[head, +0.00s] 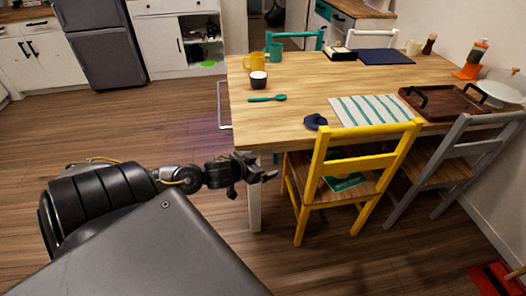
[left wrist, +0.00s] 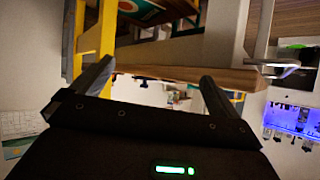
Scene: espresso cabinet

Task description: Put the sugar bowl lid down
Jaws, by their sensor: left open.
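A small dark blue piece (head: 316,122), which looks like the sugar bowl lid, lies on the wooden table near its front edge, left of a striped mat. A dark bowl with a pale top (head: 258,80), perhaps the sugar bowl, stands near the table's left edge. My left gripper (head: 270,176) is beside the table's front left corner, lower in the picture than the tabletop and apart from the lid. In the left wrist view its two fingers (left wrist: 153,85) are spread with nothing held between them. My right gripper is not in view.
The table (head: 300,82) also bears a teal spoon (head: 267,98), a yellow mug (head: 254,62), the striped mat (head: 350,111) and a dark tray (head: 440,109). A yellow chair (head: 365,148) stands at its front, right of my gripper.

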